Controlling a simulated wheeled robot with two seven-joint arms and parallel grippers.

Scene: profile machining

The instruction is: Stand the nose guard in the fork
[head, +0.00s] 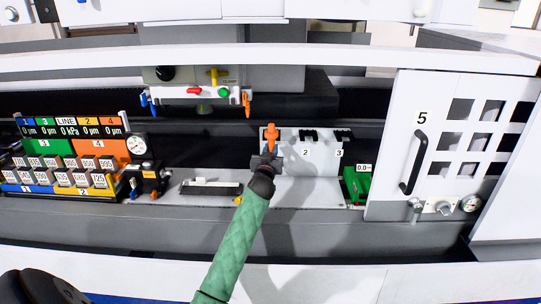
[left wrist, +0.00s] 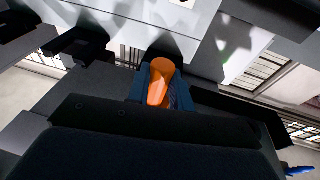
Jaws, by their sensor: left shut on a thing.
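An orange piece with a rounded top, which I take to be the nose guard (head: 271,133), stands upright at the left end of a pale panel in the head view. My left gripper (head: 268,158) is shut on it from the front. In the left wrist view the orange nose guard (left wrist: 161,80) shows between the dark fingers of the left gripper (left wrist: 160,97). Black fork-like holders sit on the panel's top edge above the labels 2 (head: 308,135) and 3 (head: 344,135). Whether a fork is under the orange piece is hidden by the gripper. My right gripper is not in view.
A clamp unit (head: 190,94) with coloured knobs is above and left. A display rack (head: 70,150) and a gauge (head: 136,145) stand left. A green box (head: 356,184) and white door 5 (head: 432,150) are right. The tray floor (head: 315,195) in front of the panel is mostly clear.

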